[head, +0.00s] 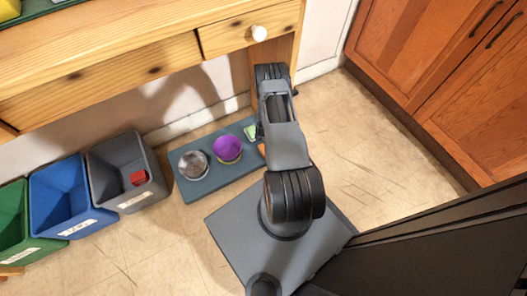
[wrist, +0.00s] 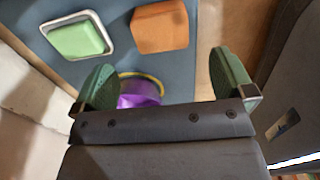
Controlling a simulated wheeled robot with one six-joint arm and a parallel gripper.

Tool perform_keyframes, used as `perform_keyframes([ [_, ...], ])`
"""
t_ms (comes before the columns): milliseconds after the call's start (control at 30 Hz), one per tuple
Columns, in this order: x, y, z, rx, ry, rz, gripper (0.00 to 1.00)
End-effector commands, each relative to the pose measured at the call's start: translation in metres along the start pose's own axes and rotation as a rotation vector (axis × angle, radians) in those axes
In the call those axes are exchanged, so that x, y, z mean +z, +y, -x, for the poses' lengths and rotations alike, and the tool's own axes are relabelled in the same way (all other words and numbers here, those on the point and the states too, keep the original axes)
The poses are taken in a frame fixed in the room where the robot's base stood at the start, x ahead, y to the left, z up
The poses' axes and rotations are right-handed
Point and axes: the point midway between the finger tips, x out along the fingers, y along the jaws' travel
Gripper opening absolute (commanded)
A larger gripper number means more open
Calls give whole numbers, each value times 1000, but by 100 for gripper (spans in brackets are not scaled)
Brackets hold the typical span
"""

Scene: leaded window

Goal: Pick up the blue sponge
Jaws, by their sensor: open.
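I see no blue sponge in either view. A green block (wrist: 80,39) sits in a pale-rimmed dish, with an orange block (wrist: 160,27) beside it, both on a blue-grey mat (head: 215,181). The green block (head: 251,132) and a sliver of the orange block (head: 262,149) also show in the head view, partly behind my arm. My gripper (wrist: 166,76) is open and empty, its two green-padded fingers wide apart. Its jaws are hidden by my arm in the head view. A purple bowl (wrist: 138,91) shows between the fingers, partly covered by the gripper body.
The purple bowl (head: 228,149) and a metal bowl (head: 193,165) stand on the mat. Grey (head: 110,165), blue (head: 55,185) and green (head: 12,205) bins stand left; a red block (head: 138,178) is in the grey one. A wooden drawer unit (head: 120,75) overhangs behind. Floor at right is clear.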

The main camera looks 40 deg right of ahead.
Motion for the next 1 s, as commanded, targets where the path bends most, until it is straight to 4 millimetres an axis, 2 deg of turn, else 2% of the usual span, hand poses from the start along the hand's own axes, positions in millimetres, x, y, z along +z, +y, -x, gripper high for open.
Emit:
perform_keyframes([
  [33,0,0,-11,0,0,-1,100],
  [100,0,0,-18,0,0,0,100],
  [467,-2,0,-35,0,0,3,100],
  [800,-4,0,-77,0,0,3,100],
  [1000,-4,0,-77,0,0,3,100],
])
